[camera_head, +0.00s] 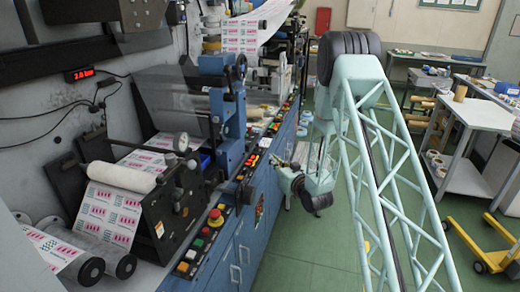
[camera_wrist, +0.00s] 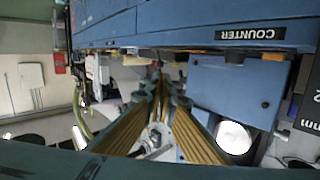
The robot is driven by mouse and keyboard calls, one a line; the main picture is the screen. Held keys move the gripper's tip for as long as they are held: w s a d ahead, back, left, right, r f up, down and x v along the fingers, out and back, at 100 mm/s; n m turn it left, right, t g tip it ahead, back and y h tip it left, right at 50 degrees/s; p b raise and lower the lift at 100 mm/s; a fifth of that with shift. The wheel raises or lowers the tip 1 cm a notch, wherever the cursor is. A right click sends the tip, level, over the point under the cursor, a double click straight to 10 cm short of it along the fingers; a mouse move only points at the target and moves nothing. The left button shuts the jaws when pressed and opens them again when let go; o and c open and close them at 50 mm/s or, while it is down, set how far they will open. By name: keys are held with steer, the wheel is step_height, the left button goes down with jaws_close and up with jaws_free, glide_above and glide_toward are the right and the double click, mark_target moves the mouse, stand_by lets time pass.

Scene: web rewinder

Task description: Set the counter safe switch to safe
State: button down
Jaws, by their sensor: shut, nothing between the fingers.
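A black label reading COUNTER (camera_wrist: 250,33) is on the blue machine panel (camera_wrist: 200,14) at the upper right of the wrist view. Just below it, along the panel's lower edge, are a dark knob (camera_wrist: 233,57) and a yellow-orange part (camera_wrist: 272,56). I cannot tell which of these is the safe switch, or its setting. My gripper (camera_wrist: 160,76) has its brass-coloured fingers drawn together and empty, left of the label and near the panel edge. In the head view my gripper (camera_head: 288,166) is beside the blue cabinets; the counter label is not readable there.
The blue rewinder cabinets (camera_head: 240,250) run along the left, with a row of buttons and a red emergency stop (camera_head: 215,216) on top. A grey side table (camera_head: 475,115) and a yellow pallet truck (camera_head: 490,262) stand at the right.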

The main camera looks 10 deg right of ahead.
mark_target(258, 146)
steer(key=shift+w, duration=0.15)
steer(key=shift+b+x, duration=1.15)
steer(key=shift+x, duration=5.7)
steer(key=shift+w+d+r+m+g+p, duration=0.15)
steer(key=shift+w+r+m+g+p, duration=0.2)
steer(key=shift+p, duration=0.35)
